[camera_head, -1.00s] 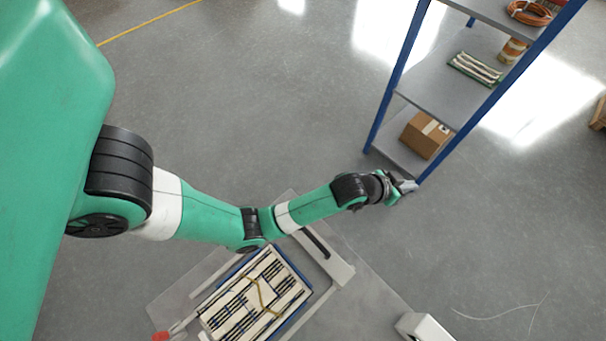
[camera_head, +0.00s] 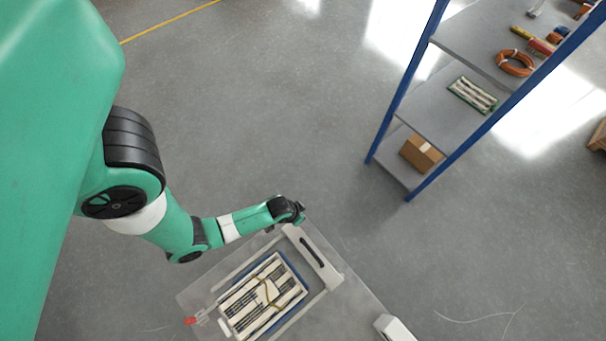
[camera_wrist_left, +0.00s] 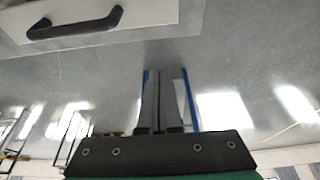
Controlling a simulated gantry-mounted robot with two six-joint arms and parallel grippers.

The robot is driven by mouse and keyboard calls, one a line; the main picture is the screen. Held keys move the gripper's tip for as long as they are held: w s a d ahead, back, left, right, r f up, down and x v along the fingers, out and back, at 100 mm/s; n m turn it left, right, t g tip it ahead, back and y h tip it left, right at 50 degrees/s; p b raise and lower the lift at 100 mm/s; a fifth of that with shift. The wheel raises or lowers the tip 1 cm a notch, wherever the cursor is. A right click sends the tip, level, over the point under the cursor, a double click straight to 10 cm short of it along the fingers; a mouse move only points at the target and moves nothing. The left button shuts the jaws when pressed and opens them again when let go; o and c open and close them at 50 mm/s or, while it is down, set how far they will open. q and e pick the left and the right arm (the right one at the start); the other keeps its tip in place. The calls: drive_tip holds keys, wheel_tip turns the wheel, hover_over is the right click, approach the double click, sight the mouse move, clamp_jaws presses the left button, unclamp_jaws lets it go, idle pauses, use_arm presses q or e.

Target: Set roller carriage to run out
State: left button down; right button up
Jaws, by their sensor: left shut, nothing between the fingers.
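The roller carriage (camera_head: 325,270) is a pale bar with a black handle (camera_head: 311,252). It lies across the right end of a grey table, beside a blue-edged tray (camera_head: 306,286) of pale strips. My left gripper (camera_head: 302,208) is near the carriage's far end, apart from the handle. In the left wrist view the two fingers (camera_wrist_left: 160,72) are together and empty. The handle (camera_wrist_left: 75,27) shows there at the upper left on a pale plate (camera_wrist_left: 155,12). My right gripper is in neither view.
A red-tipped part (camera_head: 191,320) is at the table's left. A white block (camera_head: 393,328) is at its near right corner. A blue-framed shelf (camera_head: 385,130) holding a cardboard box (camera_head: 421,152) stands beyond. Floor between table and shelf is clear.

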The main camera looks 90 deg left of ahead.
use_arm(q)
drive_tip(key=b+x, duration=0.6)
drive_tip(key=x, duration=0.3)
drive_tip(key=shift+w+f+b, duration=0.15)
drive_tip(key=shift+f+b, duration=0.1)
drive_tip(key=shift+b, duration=0.05)
drive_tip(key=shift+f, duration=0.3)
drive_tip(key=s+d, duration=0.1)
drive_tip(key=s+d+p, duration=0.1)
drive_tip(key=s, duration=0.1)
drive_tip(key=shift+r, duration=0.15)
drive_tip(key=shift+s+d, duration=0.1)
drive_tip(key=shift+s, duration=0.05)
